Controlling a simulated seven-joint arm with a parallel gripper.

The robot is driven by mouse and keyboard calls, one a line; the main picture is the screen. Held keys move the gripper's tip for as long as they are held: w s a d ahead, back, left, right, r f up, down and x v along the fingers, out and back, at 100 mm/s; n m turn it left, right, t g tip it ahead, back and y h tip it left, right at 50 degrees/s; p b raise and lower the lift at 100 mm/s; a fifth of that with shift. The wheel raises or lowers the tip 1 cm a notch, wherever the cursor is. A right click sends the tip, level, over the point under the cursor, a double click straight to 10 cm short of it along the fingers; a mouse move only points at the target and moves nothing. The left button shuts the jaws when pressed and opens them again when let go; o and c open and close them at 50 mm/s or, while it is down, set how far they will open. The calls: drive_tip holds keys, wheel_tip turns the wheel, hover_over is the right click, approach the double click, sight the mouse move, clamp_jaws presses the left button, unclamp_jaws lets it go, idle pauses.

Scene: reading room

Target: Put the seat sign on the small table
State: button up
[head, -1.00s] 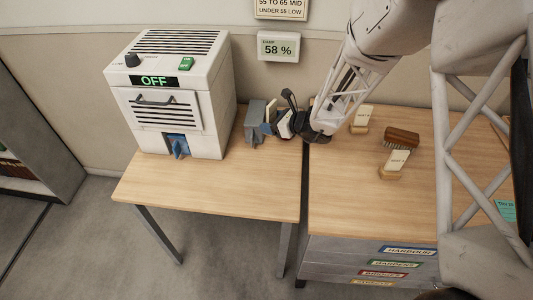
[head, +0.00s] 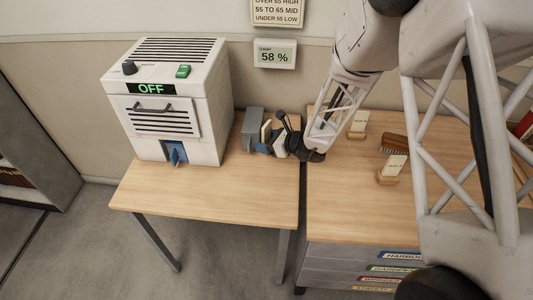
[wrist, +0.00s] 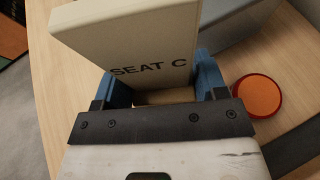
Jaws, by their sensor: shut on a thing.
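The seat sign, a cream card reading "SEAT C" (wrist: 135,45) in the wrist view, stands tilted between the blue fingers of my gripper (wrist: 165,92). My gripper is shut on it near its wooden base. In the head view, my gripper (head: 272,145) is over the right rear part of the small light-wood table (head: 200,200), beside a grey block (head: 253,122). The held sign (head: 265,131) is partly hidden there by the fingers. I cannot tell whether its base touches the tabletop.
A white dehumidifier (head: 190,120) showing OFF fills the table's left rear. An orange disc (wrist: 259,95) lies near the sign. The right-hand drawer unit (head: 340,210) bears two other signs (head: 358,123) (head: 392,167) and a brush (head: 394,143). The small table's front is clear.

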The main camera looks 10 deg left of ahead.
sight(267, 160)
drive_tip(key=shift+f, duration=0.95)
drive_tip(key=shift+f, duration=1.85)
drive_tip(key=o, duration=1)
drive_tip(key=shift+f, duration=0.15)
drive_tip(key=shift+o, duration=0.2)
drive_tip(key=shift+r, duration=0.2)
